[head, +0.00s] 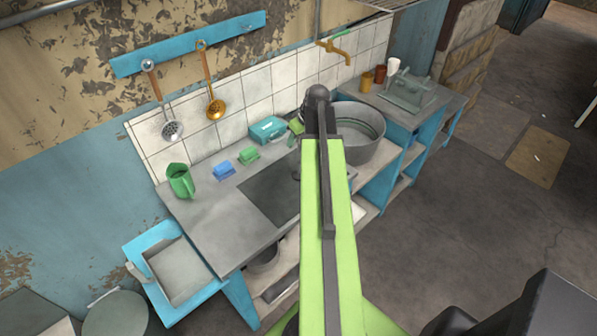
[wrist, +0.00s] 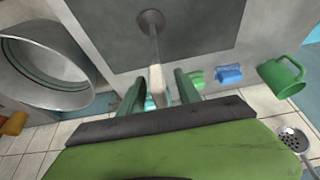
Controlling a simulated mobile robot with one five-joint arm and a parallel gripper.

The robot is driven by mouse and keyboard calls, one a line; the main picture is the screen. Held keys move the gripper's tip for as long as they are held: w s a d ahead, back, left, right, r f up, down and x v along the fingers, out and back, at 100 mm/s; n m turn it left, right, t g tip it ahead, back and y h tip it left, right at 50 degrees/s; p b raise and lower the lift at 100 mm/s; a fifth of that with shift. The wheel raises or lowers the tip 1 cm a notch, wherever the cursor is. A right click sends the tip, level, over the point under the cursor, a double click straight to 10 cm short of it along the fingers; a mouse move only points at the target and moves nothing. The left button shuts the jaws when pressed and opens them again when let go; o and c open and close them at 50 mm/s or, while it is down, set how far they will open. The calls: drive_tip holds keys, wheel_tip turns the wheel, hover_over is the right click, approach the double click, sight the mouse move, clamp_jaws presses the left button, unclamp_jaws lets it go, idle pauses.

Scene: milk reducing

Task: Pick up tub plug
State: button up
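What looks like the tub plug (wrist: 151,19) is a dark round disc with a thin grey stem, seen in the wrist view. It sits on the dark grey recessed panel of the counter. The stem runs toward my gripper (wrist: 158,90) and ends in a pale, blurred piece between the fingers. My two green fingers stand apart, with gaps visible beside the pale piece. I cannot tell how deep it lies between them. In the head view my arm covers the gripper and most of the plug area.
The dark recess (head: 265,191) lies in the grey counter (head: 205,217). A round metal basin (head: 362,153) stands beyond my arm. A green mug (head: 181,181), blue block (head: 223,169), green block (head: 249,155) and teal box (head: 268,129) stand near the tiled wall. Ladles hang above.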

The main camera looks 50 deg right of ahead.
clamp_jaws()
idle(1.3)
